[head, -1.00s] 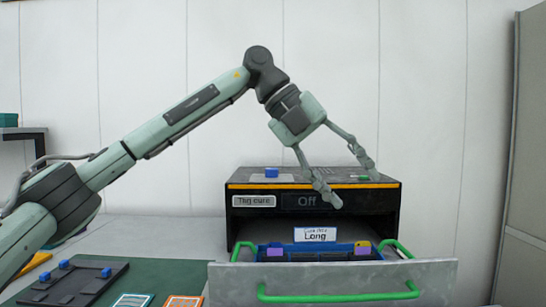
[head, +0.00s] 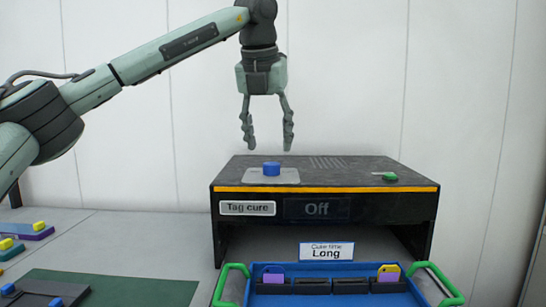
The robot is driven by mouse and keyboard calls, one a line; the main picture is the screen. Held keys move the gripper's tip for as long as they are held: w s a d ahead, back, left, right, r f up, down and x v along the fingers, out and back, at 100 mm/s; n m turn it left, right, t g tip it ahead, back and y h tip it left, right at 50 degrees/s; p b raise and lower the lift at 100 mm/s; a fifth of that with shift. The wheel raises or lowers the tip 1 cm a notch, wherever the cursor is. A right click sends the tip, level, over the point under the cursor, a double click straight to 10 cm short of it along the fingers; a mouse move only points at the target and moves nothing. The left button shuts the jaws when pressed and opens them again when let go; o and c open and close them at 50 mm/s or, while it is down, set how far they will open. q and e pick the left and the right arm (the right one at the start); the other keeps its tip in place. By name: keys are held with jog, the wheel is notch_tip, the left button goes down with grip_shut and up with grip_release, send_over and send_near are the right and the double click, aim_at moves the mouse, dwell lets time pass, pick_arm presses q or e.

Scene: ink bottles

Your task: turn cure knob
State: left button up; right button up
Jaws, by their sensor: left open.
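The black tag cure box (head: 330,220) stands on the bench with an orange stripe along its top front edge. Its front carries a "Tag cure" label (head: 247,208) and a dark display reading "Off" (head: 316,208). A blue knob (head: 271,169) sits on a grey plate (head: 287,176) at the left of the box top. My left gripper (head: 268,146) points straight down, open and empty, above the knob and apart from it. A green piece (head: 389,176) lies at the right of the box top. My right gripper is out of view.
A card reading "Cure time Long" (head: 326,251) stands at the box opening. Below it is a blue tray (head: 340,299) with green handles (head: 434,283), holding dark pieces and purple and yellow tags. A green mat (head: 120,290) lies front left.

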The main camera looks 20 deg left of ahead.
aim_at(271, 164)
pick_arm(q)
jog(key=shift+x, duration=2.7)
jog(key=c, duration=1.2)
